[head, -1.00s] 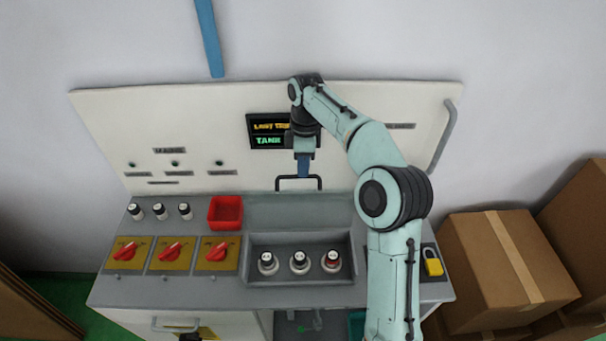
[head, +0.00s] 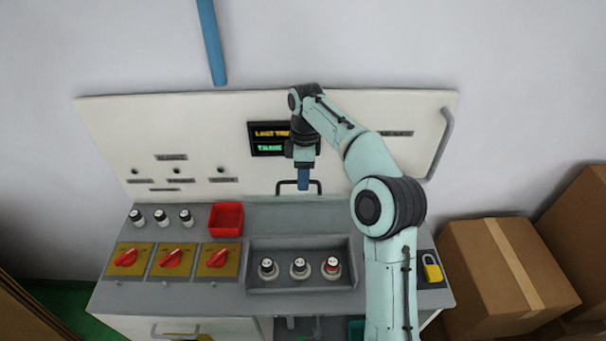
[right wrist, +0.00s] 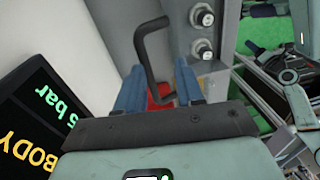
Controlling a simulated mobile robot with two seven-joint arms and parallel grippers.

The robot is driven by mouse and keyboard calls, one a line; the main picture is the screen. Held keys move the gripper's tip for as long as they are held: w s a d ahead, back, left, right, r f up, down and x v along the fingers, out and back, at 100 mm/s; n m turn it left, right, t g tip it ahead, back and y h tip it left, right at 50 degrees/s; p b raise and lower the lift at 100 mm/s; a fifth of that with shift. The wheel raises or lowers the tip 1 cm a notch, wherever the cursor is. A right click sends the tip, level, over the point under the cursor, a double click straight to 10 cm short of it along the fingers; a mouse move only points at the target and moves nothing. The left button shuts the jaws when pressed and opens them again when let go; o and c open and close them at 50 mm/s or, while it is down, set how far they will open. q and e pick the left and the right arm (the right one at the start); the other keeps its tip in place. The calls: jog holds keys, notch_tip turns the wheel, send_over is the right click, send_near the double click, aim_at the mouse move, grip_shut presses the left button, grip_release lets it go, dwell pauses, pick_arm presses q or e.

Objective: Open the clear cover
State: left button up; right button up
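The clear cover (head: 262,213) shows only as a faint panel behind the recessed knob tray, leaning back toward the white back panel; its exact tilt is hard to tell. Its dark U-shaped handle (head: 286,187) is at the top edge, and the tray in front looks uncovered. My right gripper (head: 304,181) reaches down at the middle of the handle. In the right wrist view the blue fingertips (right wrist: 160,82) stand apart, with the handle (right wrist: 146,42) between them and no clear grip on it. My left gripper is out of view.
The tray (head: 300,288) holds three round knobs (head: 300,268). A red bin (head: 227,219), red rotary switches (head: 170,258) and a yellow padlock (head: 432,268) are on the console. A lit display (head: 267,149) is behind my wrist. Cardboard boxes (head: 500,275) stand at the right.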

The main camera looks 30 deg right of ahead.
jog(key=shift+g, duration=0.5)
jog(key=x, duration=0.4)
jog(key=shift+d, duration=0.15)
notch_tip(320, 180, up, 11)
jog(key=w+d+t, duration=0.1)
jog(key=shift+w, duration=0.35)
jog(key=shift+r, duration=0.1)
